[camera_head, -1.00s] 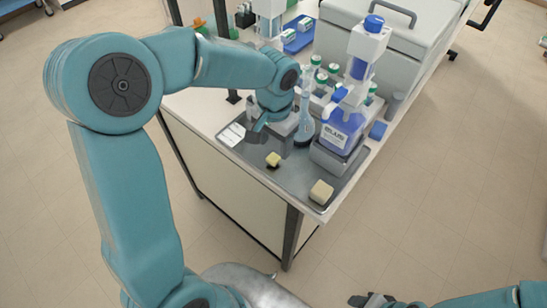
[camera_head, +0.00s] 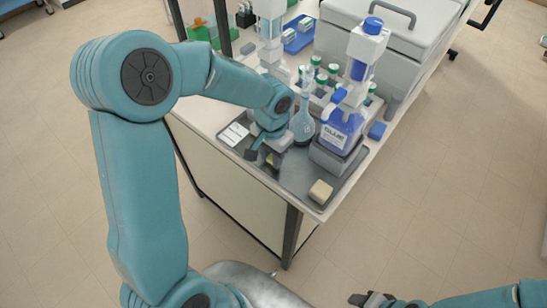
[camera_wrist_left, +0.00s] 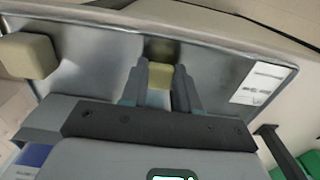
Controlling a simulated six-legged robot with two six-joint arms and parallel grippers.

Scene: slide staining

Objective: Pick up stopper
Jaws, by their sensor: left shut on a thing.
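The stopper is a small pale yellow piece (camera_wrist_left: 160,76) at the tray in the left wrist view. My left gripper (camera_wrist_left: 160,92) is shut on it, with a finger on each side. In the head view the left gripper (camera_head: 264,157) is low over the grey tray (camera_head: 294,176), and its fingers mostly hide the stopper. A round-bottomed glass flask (camera_head: 303,127) with a long neck stands just right of the gripper. My right gripper (camera_head: 371,299) shows only in part at the bottom edge, away from the table; its opening is unclear.
A larger cream block (camera_head: 320,191) lies at the tray's front corner and shows in the left wrist view (camera_wrist_left: 28,55). A labelled blue bottle (camera_head: 341,131) stands behind it. A white card (camera_head: 233,134) lies on the tray's left. Green-capped bottles (camera_head: 321,79) stand further back.

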